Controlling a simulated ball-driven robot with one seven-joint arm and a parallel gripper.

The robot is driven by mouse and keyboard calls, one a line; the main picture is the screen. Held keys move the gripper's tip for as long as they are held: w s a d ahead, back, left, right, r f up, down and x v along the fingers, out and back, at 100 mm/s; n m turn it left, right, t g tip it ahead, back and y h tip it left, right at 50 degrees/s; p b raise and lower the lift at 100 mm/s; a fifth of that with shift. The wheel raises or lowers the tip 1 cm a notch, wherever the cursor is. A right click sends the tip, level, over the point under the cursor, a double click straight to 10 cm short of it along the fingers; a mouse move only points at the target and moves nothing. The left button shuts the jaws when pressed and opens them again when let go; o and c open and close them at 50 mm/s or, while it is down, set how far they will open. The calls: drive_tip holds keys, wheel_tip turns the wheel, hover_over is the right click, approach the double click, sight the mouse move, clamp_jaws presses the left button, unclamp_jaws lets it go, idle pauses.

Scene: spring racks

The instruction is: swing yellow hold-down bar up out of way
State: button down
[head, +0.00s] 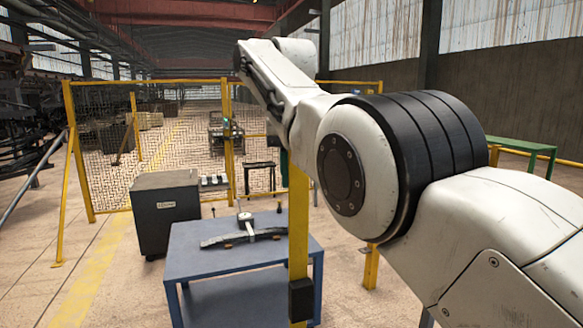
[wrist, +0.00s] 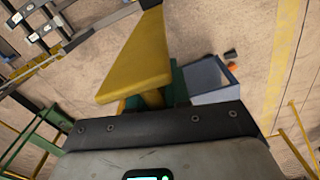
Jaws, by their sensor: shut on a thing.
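The yellow bar (wrist: 133,62) shows large in the wrist view, running from the top edge down to just above my gripper's dark front edge. A narrower yellow piece shows below its broad end. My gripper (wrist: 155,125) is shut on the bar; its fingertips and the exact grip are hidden. In the head view a yellow upright (head: 298,225) with a black block (head: 300,300) low on it stands in front of the blue table. I cannot tell if it is the same bar. My arm hides its top and my gripper there.
The blue table (head: 195,262) carries a dark curved part (head: 225,239). A dark cabinet (head: 165,212) stands to its left. A yellow-framed mesh fence (head: 100,150) is behind. A green table (head: 530,147) stands at the far right.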

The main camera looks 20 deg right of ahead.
drive_tip(key=shift+w+a+f, duration=0.1)
drive_tip(key=shift+a+f, duration=0.15)
drive_tip(key=shift+f, duration=0.1)
drive_tip(key=c, duration=1.2)
unclamp_jaws()
drive_tip(key=shift+a, duration=0.15)
drive_tip(key=shift+o, duration=0.2)
drive_tip(key=shift+r, duration=0.15)
drive_tip(key=shift+d, duration=0.25)
